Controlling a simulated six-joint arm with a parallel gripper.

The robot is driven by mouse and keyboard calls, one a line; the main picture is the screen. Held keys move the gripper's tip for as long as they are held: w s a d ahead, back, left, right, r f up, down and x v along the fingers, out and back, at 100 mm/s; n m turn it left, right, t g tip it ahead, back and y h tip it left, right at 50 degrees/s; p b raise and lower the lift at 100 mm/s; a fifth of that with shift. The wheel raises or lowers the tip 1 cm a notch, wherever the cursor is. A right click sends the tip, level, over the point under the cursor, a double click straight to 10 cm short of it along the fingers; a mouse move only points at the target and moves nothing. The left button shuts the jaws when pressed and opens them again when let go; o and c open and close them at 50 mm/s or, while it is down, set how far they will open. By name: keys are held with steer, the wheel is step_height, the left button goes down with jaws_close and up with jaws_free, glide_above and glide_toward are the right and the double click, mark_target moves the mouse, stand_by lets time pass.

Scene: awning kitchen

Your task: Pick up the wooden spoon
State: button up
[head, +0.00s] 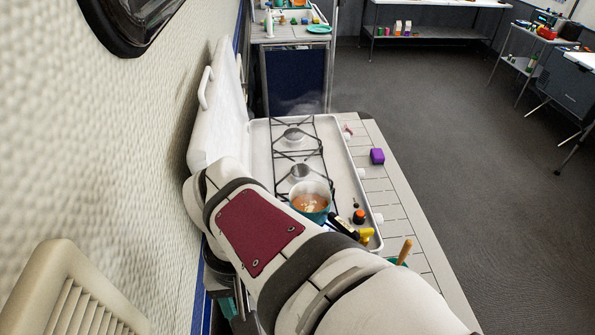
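In the head view, a wooden handle (404,252), which looks like the wooden spoon, stands tilted at the near right part of the counter. Its lower end goes into something teal (394,262), mostly hidden behind my arm. My arm crosses the lower middle of the view from the lower right toward the wall. I cannot make out my gripper or its fingers. Dark and teal parts show below the arm at the left, and I cannot tell what they are.
A teal pot (311,203) with orange contents sits on the stove (262,150), a black and yellow item (350,230) beside it. The raised white lid (222,115) stands against the wall.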

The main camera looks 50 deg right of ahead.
steer(key=s+d+r+m, duration=0.15)
steer(key=d+m, duration=0.35)
steer(key=d, duration=1.1)
step_height(320, 180, up, 3)
steer(key=m, duration=0.6)
glide_above(401, 259)
steer(key=d, duration=0.1)
steer(key=shift+t+h, duration=0.3)
steer(key=shift+h, duration=0.1)
steer(key=f, duration=1.6)
steer(key=shift+a, duration=0.2)
jaws_close()
